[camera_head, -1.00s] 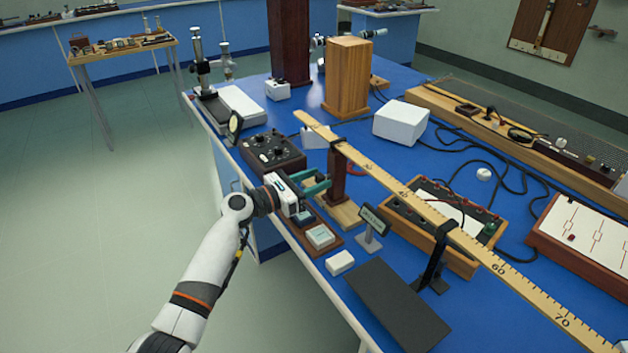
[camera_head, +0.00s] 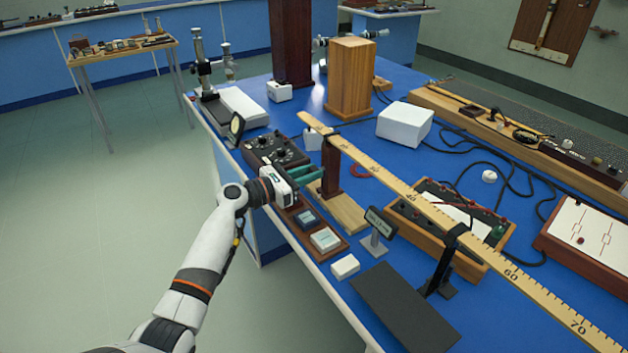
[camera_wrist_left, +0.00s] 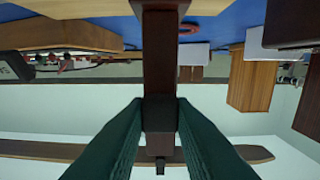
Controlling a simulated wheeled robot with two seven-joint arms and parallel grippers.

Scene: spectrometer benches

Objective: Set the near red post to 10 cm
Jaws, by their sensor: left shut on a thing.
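The red post (camera_head: 331,172) stands upright under the left end of a long wooden ruler (camera_head: 375,178), near its low numbers. A pale wooden base (camera_head: 345,212) lies at its foot. My left gripper (camera_head: 318,176) reaches in from the left with dark green fingers at the post. In the left wrist view the fingers (camera_wrist_left: 160,115) are shut on the dark red post (camera_wrist_left: 160,50), one on each side; that view is upside down, with the ruler (camera_wrist_left: 50,150) low in it. The exact mark at the post is too small to read. My right gripper is not in view.
A black stand (camera_head: 440,262) supports the ruler further right. A black dial box (camera_head: 274,150) stands behind my gripper, a small display (camera_head: 377,222) and a dark flat plate (camera_head: 403,305) in front. A wooden block (camera_head: 350,78) and white box (camera_head: 404,122) stand behind the ruler.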

